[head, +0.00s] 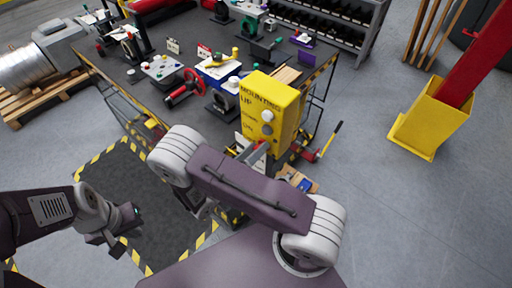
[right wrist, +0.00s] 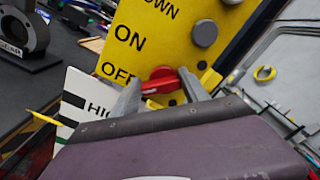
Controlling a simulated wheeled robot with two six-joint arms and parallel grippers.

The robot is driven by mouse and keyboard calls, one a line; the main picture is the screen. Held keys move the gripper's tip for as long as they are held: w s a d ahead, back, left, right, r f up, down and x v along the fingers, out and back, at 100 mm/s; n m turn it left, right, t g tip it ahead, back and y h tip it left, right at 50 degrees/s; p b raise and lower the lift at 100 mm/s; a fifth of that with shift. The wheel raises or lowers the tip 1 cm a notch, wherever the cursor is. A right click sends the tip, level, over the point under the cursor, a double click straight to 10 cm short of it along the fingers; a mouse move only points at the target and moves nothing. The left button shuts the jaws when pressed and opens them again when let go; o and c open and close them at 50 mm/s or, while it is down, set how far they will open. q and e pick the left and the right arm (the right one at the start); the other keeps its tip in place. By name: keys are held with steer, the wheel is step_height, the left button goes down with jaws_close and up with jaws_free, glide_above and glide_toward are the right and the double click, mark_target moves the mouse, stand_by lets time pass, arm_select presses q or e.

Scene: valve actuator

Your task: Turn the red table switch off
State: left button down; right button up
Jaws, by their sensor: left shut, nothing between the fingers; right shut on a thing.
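The red switch (right wrist: 160,80) is on the face of a yellow control box (head: 272,100), which also fills the top of the right wrist view (right wrist: 160,32). The printed words ON and OFF are to the left of the switch, OFF beside its handle. The handle slants toward the lower left in that view. My right gripper (right wrist: 161,88) is shut on the switch, one finger on each side. In the head view, my right arm partly hides this area. My left gripper (head: 118,231) is shut and empty, low at the left, well away from the box.
Grey round buttons (right wrist: 205,33) sit above the switch on the box. A dark worktable (head: 140,75) behind holds a red handwheel valve (head: 190,83) and other parts. A yellow bollard base with a red post (head: 432,115) stands at the right.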

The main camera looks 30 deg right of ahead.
steer(key=shift+f, duration=0.15)
stand_by(0.4)
steer(key=o, duration=1.4)
steer(key=b+v, duration=0.4)
steer(key=v, duration=0.5)
steer(key=shift+s+a, duration=0.1)
steer(key=shift+a, duration=0.05)
